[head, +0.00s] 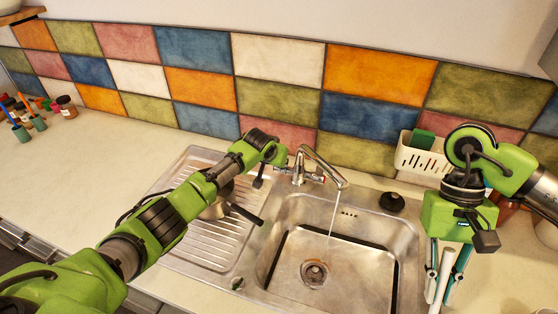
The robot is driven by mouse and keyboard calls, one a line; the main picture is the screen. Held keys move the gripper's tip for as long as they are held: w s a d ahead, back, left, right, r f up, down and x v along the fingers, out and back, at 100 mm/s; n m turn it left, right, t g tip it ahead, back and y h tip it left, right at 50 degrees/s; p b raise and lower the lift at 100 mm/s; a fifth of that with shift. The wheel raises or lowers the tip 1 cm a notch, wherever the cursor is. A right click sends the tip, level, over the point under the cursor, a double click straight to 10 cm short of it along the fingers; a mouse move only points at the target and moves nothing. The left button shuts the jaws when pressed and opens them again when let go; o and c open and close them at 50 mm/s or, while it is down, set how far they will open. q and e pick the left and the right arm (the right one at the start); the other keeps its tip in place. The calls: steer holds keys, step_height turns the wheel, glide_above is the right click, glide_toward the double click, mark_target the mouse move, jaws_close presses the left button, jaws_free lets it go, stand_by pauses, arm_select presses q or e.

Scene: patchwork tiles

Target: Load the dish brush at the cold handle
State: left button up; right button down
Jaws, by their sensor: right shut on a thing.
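The chrome tap (318,170) stands behind the sink with water running from its spout. Small red marks show near its handles; I cannot tell which handle is cold. My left gripper (272,168) is at the left side of the tap, near the left handle; whether its fingers are open or touch the handle is unclear. My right gripper (447,270) points down over the counter right of the sink. It is shut on a white stick-like handle (441,285), likely the dish brush, whose lower end is cut off by the frame.
The steel sink basin (345,222) is empty apart from water. A pan with a dark handle (246,215) lies on the drainboard, partly behind my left arm. A black round item (391,202) and a white caddy (420,160) with a green sponge (422,138) stand behind. Jars (67,106) stand far left.

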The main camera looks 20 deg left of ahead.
arm_select(q)
steer(key=shift+o, duration=0.5)
steer(key=shift+s+r, duration=0.3)
steer(key=shift+r, duration=0.15)
steer(key=v, duration=1)
steer(key=shift+s+r, duration=0.25)
steer(key=shift+r, duration=0.05)
steer(key=shift+f, duration=0.1)
